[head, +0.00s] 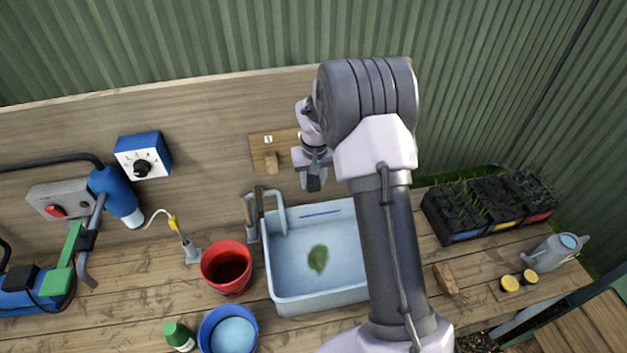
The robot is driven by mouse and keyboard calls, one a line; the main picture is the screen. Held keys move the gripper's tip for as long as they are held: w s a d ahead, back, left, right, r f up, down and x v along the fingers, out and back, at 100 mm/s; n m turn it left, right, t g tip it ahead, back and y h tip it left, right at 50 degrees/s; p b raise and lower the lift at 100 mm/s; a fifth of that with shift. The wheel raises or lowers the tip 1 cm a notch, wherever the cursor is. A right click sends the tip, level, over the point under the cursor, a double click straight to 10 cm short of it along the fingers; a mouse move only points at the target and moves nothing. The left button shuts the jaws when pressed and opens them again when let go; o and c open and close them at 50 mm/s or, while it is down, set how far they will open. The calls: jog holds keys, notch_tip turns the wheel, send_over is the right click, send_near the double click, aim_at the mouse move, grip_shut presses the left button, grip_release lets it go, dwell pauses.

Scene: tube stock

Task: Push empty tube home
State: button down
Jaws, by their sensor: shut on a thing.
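My gripper (313,182) is in front of the wooden back wall, above the sink's back edge and just right of a small wooden plaque. It points downward, and its fingertips look dark. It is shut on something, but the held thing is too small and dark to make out. I cannot pick out an empty tube for certain. Black trays of seedlings (478,222) stand on the bench at the right, with blue, yellow and red labels on their fronts. My arm hides part of the wall, sink and bench.
The plaque (259,146) carries a "1" and a wooden block. A red bucket (227,268), blue bucket (212,318) and green bottle (179,337) stand left. A watering can (553,254) stands far right.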

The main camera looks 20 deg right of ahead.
jog(key=shift+w+d+f+p, duration=0.1)
jog(key=shift+w+d+f, duration=0.15)
jog(key=shift+w, duration=0.95)
jog(key=shift+w+d+f+p, duration=0.1)
jog(key=shift+w+d+f, duration=0.2)
jog(key=shift+w, duration=0.9)
jog(key=shift+w+d+f+p, duration=0.1)
jog(key=shift+w+d+f, duration=0.15)
jog(key=shift+w, duration=0.95)
dwell(1.2)
jog(key=shift+w+r+b, duration=0.2)
jog(key=shift+b, duration=0.1)
dwell(1.1)
dwell(0.6)
jog(key=c, duration=1.3)
grip_release()
jog(key=o, duration=0.5)
jog(key=shift+w+d+f, duration=0.1)
jog(key=shift+w+f, duration=0.05)
jog(key=shift+f, duration=0.1)
jog(key=shift+c, duration=0.2)
jog(key=shift+s+r, duration=0.15)
jog(key=shift+s, duration=0.05)
notch_tip(320, 180, up, 17)
jog(key=s, duration=0.2)
jog(key=shift+a, duration=0.3)
